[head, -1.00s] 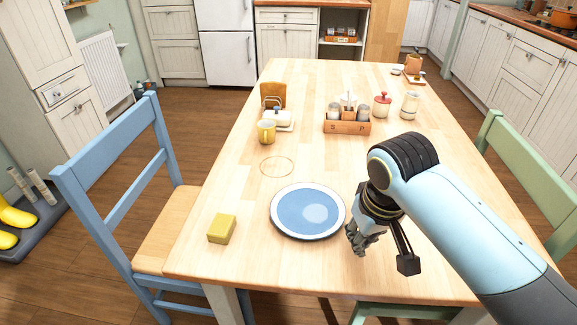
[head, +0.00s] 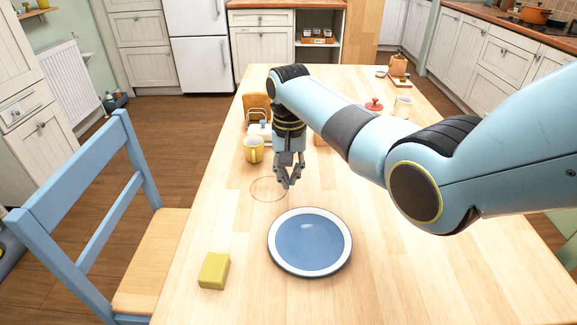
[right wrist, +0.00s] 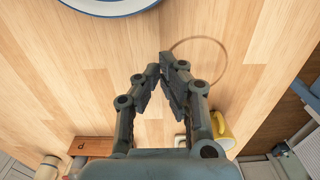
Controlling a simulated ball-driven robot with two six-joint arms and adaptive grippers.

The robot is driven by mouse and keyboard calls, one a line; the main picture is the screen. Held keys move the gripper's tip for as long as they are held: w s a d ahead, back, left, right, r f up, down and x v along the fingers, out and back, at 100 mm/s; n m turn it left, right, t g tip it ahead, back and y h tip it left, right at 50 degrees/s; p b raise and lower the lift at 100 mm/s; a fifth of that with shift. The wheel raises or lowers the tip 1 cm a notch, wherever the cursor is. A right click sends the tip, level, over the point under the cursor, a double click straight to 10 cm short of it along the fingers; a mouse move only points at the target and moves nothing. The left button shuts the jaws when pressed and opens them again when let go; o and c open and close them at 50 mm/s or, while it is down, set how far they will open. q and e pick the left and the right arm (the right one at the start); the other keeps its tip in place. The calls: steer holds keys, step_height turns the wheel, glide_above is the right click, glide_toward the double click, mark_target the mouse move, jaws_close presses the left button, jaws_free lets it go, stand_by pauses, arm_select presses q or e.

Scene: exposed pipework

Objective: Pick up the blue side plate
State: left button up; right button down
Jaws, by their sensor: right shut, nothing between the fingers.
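The blue side plate (head: 309,242) has a white band and a dark rim. It lies flat on the wooden table (head: 430,270), near its front. Part of its edge also shows at the top of the right wrist view (right wrist: 108,6). My right gripper (head: 288,184) is above the table, beyond the plate and apart from it. It points down, with its fingers shut and empty, as the right wrist view also shows (right wrist: 168,72). My left gripper is not in view.
A yellow-green block (head: 214,270) lies left of the plate. A yellow mug (head: 253,150) stands left of my right gripper. A blue chair (head: 100,200) stands at the left. The table's right front is clear.

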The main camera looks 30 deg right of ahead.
mark_target(289, 209)
step_height(289, 209, down, 4)
steer(key=shift+f+b, duration=0.1)
steer(key=shift+b, duration=0.35)
steer(key=s+a+p, duration=0.1)
steer(key=s, duration=0.1)
steer(key=shift+s+a+r+p, duration=0.2)
steer(key=shift+s+a+p, duration=0.15)
steer(key=shift+s+p, duration=0.05)
steer(key=shift+s+a, duration=0.15)
steer(key=shift+s, duration=0.1)
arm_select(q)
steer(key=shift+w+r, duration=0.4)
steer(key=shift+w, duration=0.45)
arm_select(e)
steer(key=shift+f, duration=0.1)
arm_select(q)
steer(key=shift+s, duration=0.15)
arm_select(e)
steer(key=shift+s, duration=0.1)
